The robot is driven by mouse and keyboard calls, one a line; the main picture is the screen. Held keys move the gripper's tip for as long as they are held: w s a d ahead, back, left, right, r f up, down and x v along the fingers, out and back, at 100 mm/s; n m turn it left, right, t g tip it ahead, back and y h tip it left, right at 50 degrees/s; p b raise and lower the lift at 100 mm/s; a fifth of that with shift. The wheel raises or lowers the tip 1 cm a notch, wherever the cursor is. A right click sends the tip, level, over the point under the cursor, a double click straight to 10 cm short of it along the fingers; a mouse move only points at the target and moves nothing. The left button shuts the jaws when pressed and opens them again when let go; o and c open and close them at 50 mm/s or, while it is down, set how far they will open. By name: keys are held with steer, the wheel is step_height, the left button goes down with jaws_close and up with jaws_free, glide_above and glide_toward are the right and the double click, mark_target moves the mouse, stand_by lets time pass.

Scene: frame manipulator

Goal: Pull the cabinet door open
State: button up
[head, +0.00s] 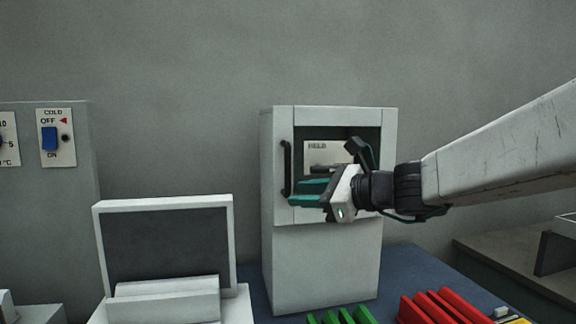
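The light grey cabinet (325,265) stands upright on the blue surface. Its door (340,115) fills the upper front and looks flush with the body. A dark window in the door shows a pale label (318,148) that seems to read "HELD". A black vertical handle (286,165) is on the door's left side. My gripper (297,194) reaches in from the right across the door, its teal fingers pointing left with their tips by the handle's lower end. Whether they touch or surround the handle, and how far apart they are, I cannot tell. My wrist hides part of the window.
A white-framed dark panel (167,245) stands at the left. A grey unit with a blue switch (49,139) is at the far left. Green blocks (345,317) and red blocks (440,306) lie in front. The blue surface (400,262) is bare right of the cabinet.

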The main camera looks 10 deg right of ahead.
mark_target(290, 164)
steer(key=w+d+r+m+t, duration=0.3)
steer(key=w+r+m+t, duration=0.15)
steer(key=m, duration=0.25)
steer(key=shift+g+h, duration=0.35)
steer(key=shift+h, duration=0.05)
steer(key=shift+s+a+x, duration=0.1)
steer(key=shift+x, duration=1.15)
steer(key=shift+s+a+x, duration=0.1)
steer(key=shift+a+x, duration=0.05)
steer(key=shift+x, duration=1.1)
steer(key=shift+s+a+x, duration=0.1)
steer(key=shift+x, duration=1.1)
jaws_close()
